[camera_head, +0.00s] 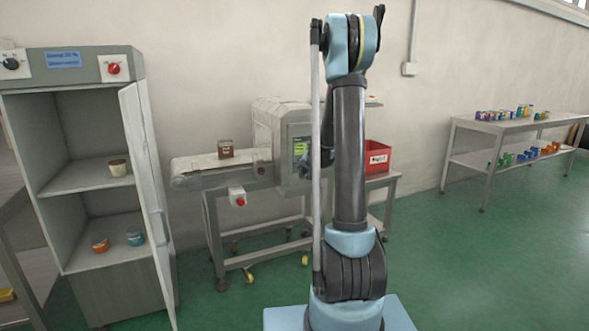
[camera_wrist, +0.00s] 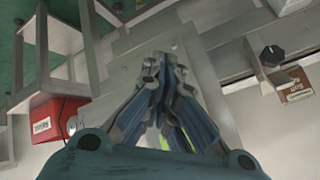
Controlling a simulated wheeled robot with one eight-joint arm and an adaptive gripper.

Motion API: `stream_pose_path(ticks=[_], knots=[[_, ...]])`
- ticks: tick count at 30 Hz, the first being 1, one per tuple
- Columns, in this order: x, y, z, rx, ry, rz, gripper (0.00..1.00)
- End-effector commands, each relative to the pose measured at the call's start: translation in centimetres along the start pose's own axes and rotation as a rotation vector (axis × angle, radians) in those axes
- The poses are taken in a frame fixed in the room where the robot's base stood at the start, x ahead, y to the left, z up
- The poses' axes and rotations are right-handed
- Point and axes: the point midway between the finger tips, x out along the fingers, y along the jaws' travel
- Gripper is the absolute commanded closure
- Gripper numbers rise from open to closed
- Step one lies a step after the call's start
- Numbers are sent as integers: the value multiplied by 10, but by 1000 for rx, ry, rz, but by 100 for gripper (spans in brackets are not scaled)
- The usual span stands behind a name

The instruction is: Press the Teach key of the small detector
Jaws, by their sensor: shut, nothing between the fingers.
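The small detector is a grey metal box (camera_head: 268,122) over a conveyor, with a green screen (camera_head: 299,147) on its front. My arm covers the right part of that front in the head view. The Teach key cannot be made out in either view. My gripper (camera_wrist: 160,62) is shut and empty, its fingertips together in front of the grey housing in the wrist view. A strip of green shows past the fingers. Whether the fingertips touch the housing cannot be told.
A brown box (camera_head: 226,148) sits on the conveyor belt (camera_head: 195,166). A red stop button (camera_head: 239,200) hangs below it. A red bin (camera_head: 378,157) stands right of the detector. An open cabinet (camera_head: 60,130) is at left, and a table (camera_head: 480,125) at right.

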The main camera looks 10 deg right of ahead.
Motion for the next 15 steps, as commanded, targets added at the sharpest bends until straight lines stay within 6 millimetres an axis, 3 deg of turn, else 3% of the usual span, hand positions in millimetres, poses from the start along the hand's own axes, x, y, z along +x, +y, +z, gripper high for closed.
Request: stream_pose_path(ticks=[15], knots=[[42,-30,-30,0,0,0,100]])
